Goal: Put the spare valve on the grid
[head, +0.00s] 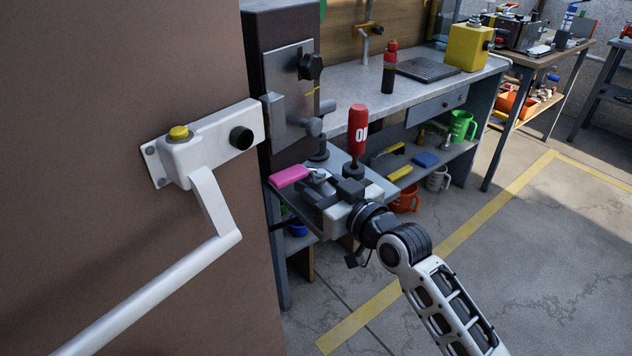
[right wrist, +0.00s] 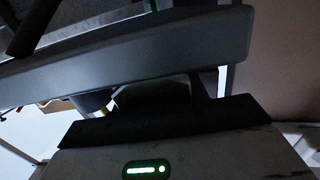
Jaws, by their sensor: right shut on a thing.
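A grey drawer (head: 375,185) stands pulled out from the left end of the workbench. My right gripper (head: 348,190) is at its front edge, shut on what looks like the drawer handle. In the right wrist view the dark jaws (right wrist: 165,120) close under a long grey bar, which looks like the drawer front. A silver fitting with a pink handle (head: 289,177) lies at the drawer; I cannot tell whether it is the spare valve. A dark ribbed plate, likely the grid (head: 428,69), lies on the workbench top. My left gripper is not in view.
A red bottle (head: 358,128) rises just behind my right gripper. A dark bottle with a red top (head: 390,72) and a yellow box (head: 467,47) flank the plate on the workbench (head: 345,92). A brown door with a white bar (head: 150,290) fills the left.

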